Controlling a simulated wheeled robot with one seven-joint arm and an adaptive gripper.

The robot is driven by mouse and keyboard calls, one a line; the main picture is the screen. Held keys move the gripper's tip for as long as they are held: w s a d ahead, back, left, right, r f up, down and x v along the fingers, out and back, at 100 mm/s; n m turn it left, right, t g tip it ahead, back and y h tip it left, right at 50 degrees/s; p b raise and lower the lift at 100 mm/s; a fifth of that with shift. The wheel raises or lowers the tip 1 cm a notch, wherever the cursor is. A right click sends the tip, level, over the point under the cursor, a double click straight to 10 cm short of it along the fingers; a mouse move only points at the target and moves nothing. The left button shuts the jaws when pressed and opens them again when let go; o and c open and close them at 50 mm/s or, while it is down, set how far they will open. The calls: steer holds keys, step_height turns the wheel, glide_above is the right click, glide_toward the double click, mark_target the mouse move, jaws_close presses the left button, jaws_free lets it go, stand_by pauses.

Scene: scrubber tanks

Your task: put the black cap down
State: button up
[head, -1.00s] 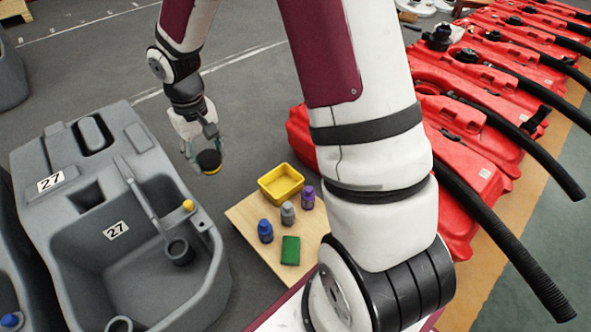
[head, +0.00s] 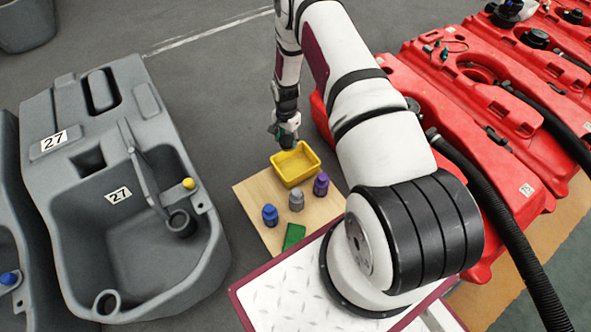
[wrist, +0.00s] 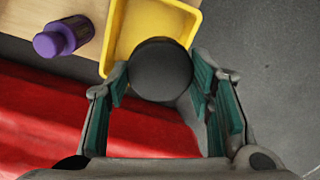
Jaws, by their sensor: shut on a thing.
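The black cap (wrist: 161,70) is round and dark, held between the green-padded fingers of my gripper (wrist: 160,82) in the wrist view. My gripper is shut on it. In the head view my gripper (head: 287,136) is at the far edge of the yellow tray (head: 306,170), and the cap is hardly visible there. In the wrist view the cap overlaps the open yellow tray (wrist: 117,35), which looks empty where it shows. I cannot tell how high the cap is above the tray.
The tray stands on a wooden board (head: 249,193) with a blue bottle (head: 270,215), a grey bottle (head: 296,200), a purple bottle (head: 321,185) and a green block (head: 293,236). A grey tank (head: 75,235) stands left, red tanks (head: 455,110) right. Grey floor is clear behind the board.

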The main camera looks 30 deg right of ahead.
steer(key=shift+m, duration=0.9)
steer(key=f, duration=0.3)
steer(key=s+d+f+b, duration=0.1)
steer(key=f, duration=0.3)
steer(key=s+d+f+b, duration=0.1)
steer(key=f, duration=0.3)
steer(key=shift+d, duration=0.2)
steer(key=shift+f+b, duration=0.8)
steer(key=shift+f, duration=1.5)
steer(key=shift+f, duration=0.1)
steer(key=o, duration=1)
steer(key=shift+c, duration=0.2)
